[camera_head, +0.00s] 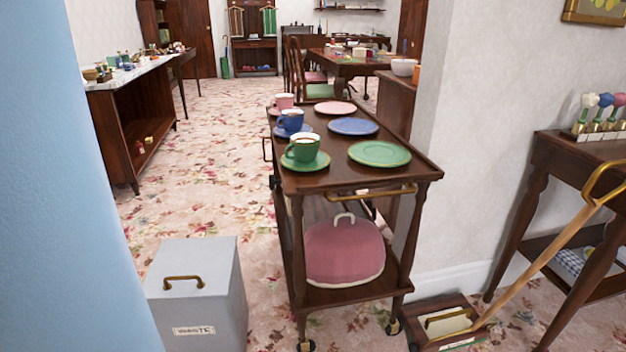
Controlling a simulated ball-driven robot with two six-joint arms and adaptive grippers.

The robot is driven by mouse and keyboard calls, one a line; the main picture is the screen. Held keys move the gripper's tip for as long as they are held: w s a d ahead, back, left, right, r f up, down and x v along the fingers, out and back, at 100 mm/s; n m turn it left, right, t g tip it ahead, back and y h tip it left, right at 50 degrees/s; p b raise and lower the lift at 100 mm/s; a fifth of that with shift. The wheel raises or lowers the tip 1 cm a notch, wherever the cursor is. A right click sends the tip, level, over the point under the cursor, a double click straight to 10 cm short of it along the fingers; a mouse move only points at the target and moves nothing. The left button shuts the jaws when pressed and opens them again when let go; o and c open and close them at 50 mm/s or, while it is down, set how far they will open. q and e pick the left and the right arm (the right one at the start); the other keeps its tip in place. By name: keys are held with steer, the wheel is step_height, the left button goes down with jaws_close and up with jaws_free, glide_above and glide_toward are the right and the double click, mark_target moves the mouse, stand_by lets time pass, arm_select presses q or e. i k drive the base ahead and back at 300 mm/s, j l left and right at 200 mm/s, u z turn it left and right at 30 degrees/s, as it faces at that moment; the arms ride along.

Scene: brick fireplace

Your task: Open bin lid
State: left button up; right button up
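A grey box-shaped bin (206,308) with a label reading roughly "WASTE" stands on the carpet at the lower left. Its flat grey lid (205,257) lies on top and looks shut, with a brass-coloured handle (184,279) near its front left. A pale blue surface covers the left edge of the view, and the bin's lower left side is partly cut off there. Neither of my grippers shows in the head view.
A wooden trolley (330,182) with cups, plates and a pink domed cover (343,250) stands right of the bin. A long-handled dustpan (452,325) and a side table (560,160) are at the right. Open carpet (190,180) lies behind the bin.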

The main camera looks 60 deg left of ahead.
mark_target(201, 267)
steer(key=u, duration=2.5)
